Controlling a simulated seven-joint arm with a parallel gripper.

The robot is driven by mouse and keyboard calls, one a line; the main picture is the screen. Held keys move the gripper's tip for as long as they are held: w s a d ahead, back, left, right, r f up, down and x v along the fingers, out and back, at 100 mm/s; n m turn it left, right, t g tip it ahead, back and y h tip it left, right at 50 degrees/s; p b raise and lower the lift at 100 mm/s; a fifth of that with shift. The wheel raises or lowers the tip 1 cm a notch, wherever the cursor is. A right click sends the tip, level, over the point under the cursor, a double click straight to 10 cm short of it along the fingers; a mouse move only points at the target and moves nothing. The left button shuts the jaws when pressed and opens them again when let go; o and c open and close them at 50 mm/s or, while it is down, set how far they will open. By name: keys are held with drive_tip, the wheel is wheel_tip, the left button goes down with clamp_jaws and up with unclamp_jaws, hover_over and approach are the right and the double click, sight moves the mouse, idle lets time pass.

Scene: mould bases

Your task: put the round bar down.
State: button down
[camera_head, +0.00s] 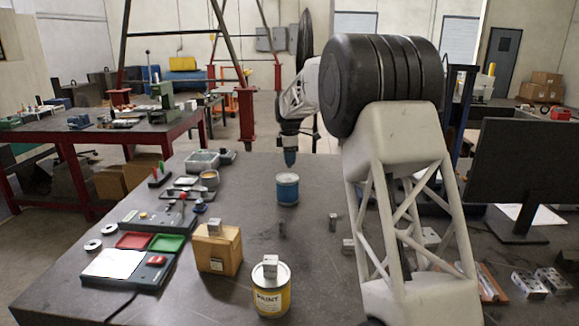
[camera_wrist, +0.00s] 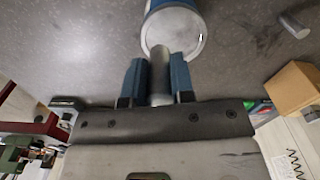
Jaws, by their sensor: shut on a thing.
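The round bar (camera_wrist: 160,77) is a plain grey metal cylinder. In the wrist view it sits between the two blue fingers of my gripper (camera_wrist: 159,78), which are shut on it. In the head view my gripper (camera_head: 290,158) points down above a blue can (camera_head: 287,186) with a grey lid, and the bar cannot be made out there. The can's lid also shows in the wrist view (camera_wrist: 176,30), with the bar's end in front of its edge. I cannot tell whether bar and lid touch.
Small metal pieces (camera_head: 332,222) stand right of the blue can. Trays and a scale (camera_head: 113,263) are left; a monitor (camera_head: 518,170) is right.

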drive_tip(key=shift+f, duration=1.55)
drive_tip(key=shift+f, duration=0.1)
drive_tip(key=c, duration=1)
unclamp_jaws()
drive_tip(key=shift+o, duration=0.2)
wheel_tip(320, 180, up, 12)
drive_tip(key=shift+r, duration=0.1)
